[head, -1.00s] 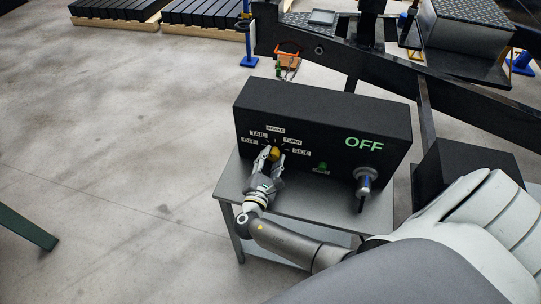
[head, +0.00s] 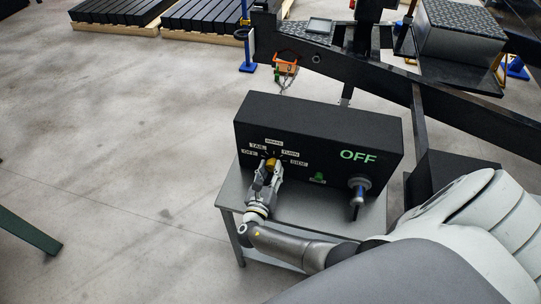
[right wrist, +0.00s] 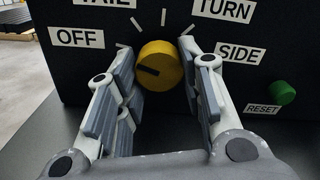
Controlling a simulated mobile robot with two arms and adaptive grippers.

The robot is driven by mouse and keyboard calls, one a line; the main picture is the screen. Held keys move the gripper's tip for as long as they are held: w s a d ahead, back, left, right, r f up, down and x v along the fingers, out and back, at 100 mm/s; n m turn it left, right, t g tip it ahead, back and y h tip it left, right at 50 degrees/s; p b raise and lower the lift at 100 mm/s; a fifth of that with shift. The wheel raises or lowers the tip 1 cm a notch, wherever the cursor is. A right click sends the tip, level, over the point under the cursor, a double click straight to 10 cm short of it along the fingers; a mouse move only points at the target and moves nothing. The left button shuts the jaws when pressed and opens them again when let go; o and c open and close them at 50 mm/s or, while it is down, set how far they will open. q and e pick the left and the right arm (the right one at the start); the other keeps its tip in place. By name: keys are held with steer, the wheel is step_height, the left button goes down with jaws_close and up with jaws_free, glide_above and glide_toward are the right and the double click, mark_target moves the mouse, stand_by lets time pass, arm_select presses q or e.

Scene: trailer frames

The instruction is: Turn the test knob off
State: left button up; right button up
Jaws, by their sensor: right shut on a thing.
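The yellow test knob (head: 271,163) is on the front of a black control box (head: 318,121). In the right wrist view the knob (right wrist: 160,64) has a dark pointer mark directed left, toward the OFF label (right wrist: 76,38). Labels TAIL, TURN and SIDE (right wrist: 240,54) also surround it, with BRAKE in the head view. My right gripper (head: 270,172) is shut on the knob, one finger at each side. The box's green display (head: 358,156) reads OFF. My left gripper is not in view.
The box stands on a grey table (head: 310,222). A green RESET button (right wrist: 282,93) and a plug with a blue part (head: 359,190) are right of the knob. A black trailer frame (head: 400,82) runs behind. The floor at left is mostly clear.

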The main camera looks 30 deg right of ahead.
steer(key=shift+s+n, duration=0.1)
steer(key=shift+n, duration=0.6)
steer(key=shift+f+n+p, duration=0.1)
steer(key=shift+n+p, duration=0.2)
steer(key=shift+p, duration=0.05)
steer(key=o, duration=1)
steer(key=v, duration=1.2)
steer(key=shift+d, duration=0.1)
